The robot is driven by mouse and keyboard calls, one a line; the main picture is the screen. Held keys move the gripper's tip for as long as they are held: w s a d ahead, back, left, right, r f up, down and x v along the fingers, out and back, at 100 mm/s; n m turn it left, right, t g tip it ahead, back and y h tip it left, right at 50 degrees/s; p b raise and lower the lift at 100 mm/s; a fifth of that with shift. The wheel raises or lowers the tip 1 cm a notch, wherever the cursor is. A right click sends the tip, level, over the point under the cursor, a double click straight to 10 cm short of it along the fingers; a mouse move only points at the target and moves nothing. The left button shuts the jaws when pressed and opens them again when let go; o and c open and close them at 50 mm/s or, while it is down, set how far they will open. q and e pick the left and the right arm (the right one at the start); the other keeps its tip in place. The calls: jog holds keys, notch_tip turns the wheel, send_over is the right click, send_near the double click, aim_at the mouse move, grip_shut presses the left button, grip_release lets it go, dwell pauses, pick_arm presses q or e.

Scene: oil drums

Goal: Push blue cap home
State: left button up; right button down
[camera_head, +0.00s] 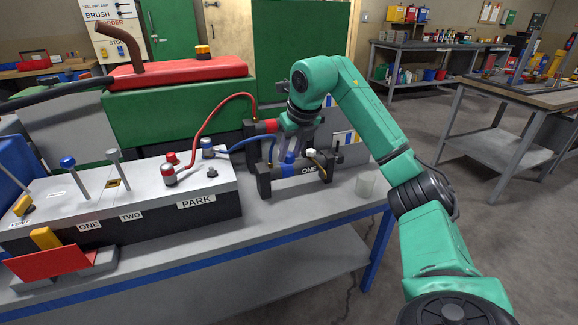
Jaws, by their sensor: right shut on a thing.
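A blue cap (289,158) sits at the top of a dark block marked ONE (296,181) on the workbench. My right gripper (289,149) points down from above and is shut on the blue cap. The fingers partly hide it, and I cannot tell how deep the cap sits. My left gripper is not in view.
A long grey-topped box marked PARK (150,196) fills the bench's left side, with red and blue fittings. A red hose (205,119) and a blue hose (237,148) run towards the block.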

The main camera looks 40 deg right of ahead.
pick_arm(q)
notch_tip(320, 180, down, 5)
jog(key=b, duration=0.4)
pick_arm(e)
jog(key=s, duration=0.7)
notch_tip(320, 180, up, 15)
jog(key=p, duration=1.7)
pick_arm(q)
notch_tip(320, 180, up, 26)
jog(key=p, duration=0.8)
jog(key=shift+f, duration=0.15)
pick_arm(e)
jog(key=a, duration=1.8)
jog(key=shift+w, duration=0.3)
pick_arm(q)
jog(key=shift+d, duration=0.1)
pick_arm(e)
jog(key=shift+d+f, duration=0.1)
